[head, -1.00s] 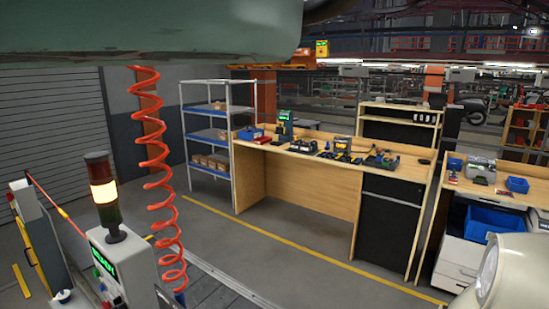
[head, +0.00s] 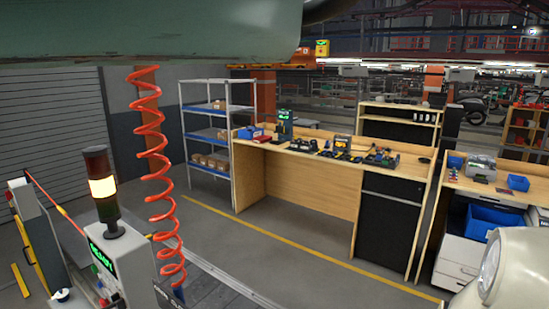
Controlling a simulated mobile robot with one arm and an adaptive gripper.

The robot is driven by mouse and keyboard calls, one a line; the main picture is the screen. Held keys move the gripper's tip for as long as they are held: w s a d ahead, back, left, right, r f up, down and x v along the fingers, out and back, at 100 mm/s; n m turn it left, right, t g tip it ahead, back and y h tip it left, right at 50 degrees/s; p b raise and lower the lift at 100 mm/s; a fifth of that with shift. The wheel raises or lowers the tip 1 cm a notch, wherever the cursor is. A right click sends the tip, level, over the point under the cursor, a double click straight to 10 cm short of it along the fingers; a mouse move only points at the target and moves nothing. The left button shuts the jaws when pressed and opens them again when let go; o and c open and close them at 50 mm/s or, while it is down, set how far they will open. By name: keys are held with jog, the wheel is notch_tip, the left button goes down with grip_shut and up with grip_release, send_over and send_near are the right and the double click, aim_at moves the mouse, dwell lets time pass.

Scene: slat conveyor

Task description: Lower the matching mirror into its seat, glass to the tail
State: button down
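No mirror and no seat for one can be made out in the head view. My gripper is not in view. A cream rounded body with a round headlamp (head: 489,271) shows at the lower right edge, cut off by the frame. A large pale green rounded shape (head: 150,30) fills the top left, close to the camera; I cannot tell what it belongs to.
A red coiled hose (head: 150,150) hangs at left beside a signal tower (head: 101,186) on a grey control box (head: 122,262). A wooden workbench (head: 310,192), a shelf rack (head: 208,136) and a second bench (head: 490,192) stand behind a yellow floor line. The floor before them is clear.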

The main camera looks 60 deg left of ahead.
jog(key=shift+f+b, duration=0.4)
jog(key=shift+b, duration=0.2)
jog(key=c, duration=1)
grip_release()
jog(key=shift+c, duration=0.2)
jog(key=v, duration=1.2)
